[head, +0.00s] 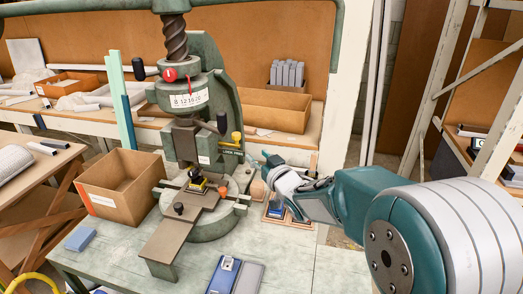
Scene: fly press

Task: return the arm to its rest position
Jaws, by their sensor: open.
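My teal and white arm reaches in from the right edge, bent, with its wrist over the right part of the workbench (320,268). My gripper (267,161) is at the arm's far left end, small in this view, to the right of the green fly press (222,75). It is open, and I see nothing held in it. The finger details are hard to make out, and the arm hides part of the bench behind it. The press has a dark screw, a red knob and a round base, with a small yellow and dark piece (197,184) on it.
An open cardboard box (122,190) stands left of the press. A blue block (80,239) lies at the bench's left. A blue and grey case (235,275) lies at the front. A small wooden tray (272,218) sits under my wrist. A white post (345,85) rises behind the arm.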

